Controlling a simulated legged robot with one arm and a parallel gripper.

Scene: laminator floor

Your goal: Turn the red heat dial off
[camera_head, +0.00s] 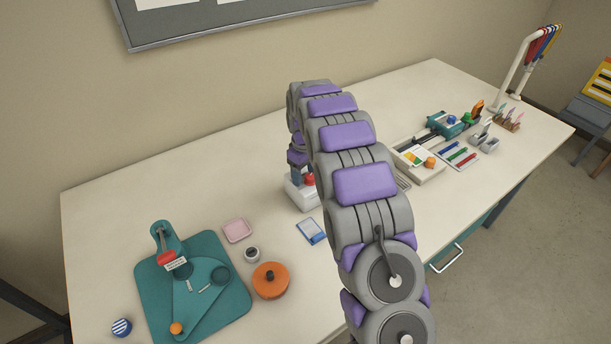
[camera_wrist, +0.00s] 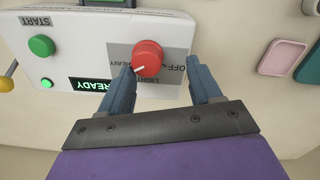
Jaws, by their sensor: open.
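The red heat dial (camera_wrist: 148,56) sits on the front of the white machine (camera_wrist: 70,58) in the wrist view. Its white pointer mark slants to the lower left, on the side of the LIGHT and HEAVY labels; the OFF label is at its right. The lettering appears upside down. My gripper (camera_wrist: 164,66) is open, with one blue-grey finger close by the dial's lower left and the other at its right. I cannot tell whether either touches it. In the head view the dial (camera_head: 310,180) and machine (camera_head: 303,196) are partly hidden behind my arm.
A green START button (camera_wrist: 41,45) and a lit READY display (camera_wrist: 97,88) are left of the dial. A blue-edged card (camera_head: 311,231) lies before the machine. A teal board (camera_head: 215,318), orange round object (camera_head: 270,281) and tray of cards (camera_head: 430,175) share the table.

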